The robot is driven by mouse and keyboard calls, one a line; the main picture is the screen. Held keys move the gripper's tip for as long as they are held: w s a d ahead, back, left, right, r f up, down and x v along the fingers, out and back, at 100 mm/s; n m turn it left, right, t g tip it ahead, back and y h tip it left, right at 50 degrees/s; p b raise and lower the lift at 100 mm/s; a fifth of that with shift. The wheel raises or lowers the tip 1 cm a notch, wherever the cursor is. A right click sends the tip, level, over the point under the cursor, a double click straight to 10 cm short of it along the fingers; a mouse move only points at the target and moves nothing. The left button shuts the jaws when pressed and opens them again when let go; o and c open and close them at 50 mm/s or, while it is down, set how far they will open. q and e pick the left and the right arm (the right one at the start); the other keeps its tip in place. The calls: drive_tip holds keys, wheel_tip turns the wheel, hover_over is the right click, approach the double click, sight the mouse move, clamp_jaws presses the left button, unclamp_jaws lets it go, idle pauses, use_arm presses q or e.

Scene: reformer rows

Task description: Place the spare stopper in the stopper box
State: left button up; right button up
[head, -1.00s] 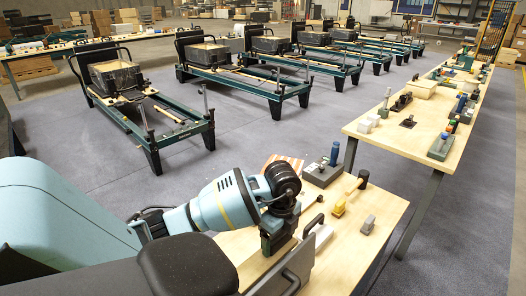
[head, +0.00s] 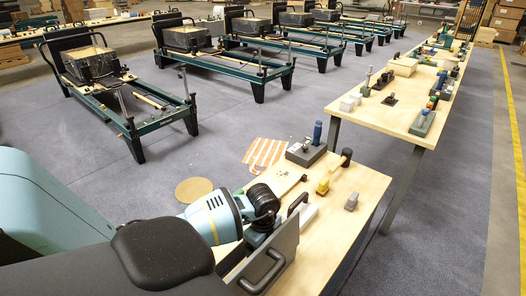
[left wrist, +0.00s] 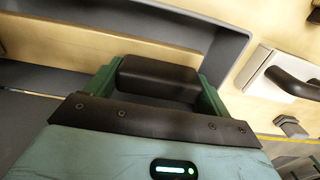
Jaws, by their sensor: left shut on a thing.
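My left gripper (left wrist: 158,82) is shut on a dark, rounded block, which I take to be the spare stopper (left wrist: 160,76). The block sits between the two green fingers in the left wrist view. In the head view the left gripper (head: 256,238) is low at the near bench, its fingertips hidden behind a grey wall with a black handle. That grey wall looks like part of the stopper box (head: 284,250); grey walls also show behind the fingers in the left wrist view (left wrist: 225,50). I cannot tell how deep the stopper is relative to the rim. My right gripper is not in view.
On the near bench (head: 343,215) are a white piece with a black handle (head: 306,214), a mallet (head: 334,172), a small grey block (head: 351,201) and a dark base with a blue-topped part (head: 306,154). A longer bench (head: 385,118) stands beyond. Reformers (head: 130,100) line the floor.

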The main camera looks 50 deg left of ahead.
use_arm(q)
drive_tip(key=shift+f, duration=2)
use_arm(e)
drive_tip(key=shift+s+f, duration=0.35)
use_arm(q)
drive_tip(key=shift+f+b, duration=0.15)
drive_tip(key=shift+b, duration=0.15)
drive_tip(key=o, duration=1.3)
drive_tip(key=shift+c, duration=0.2)
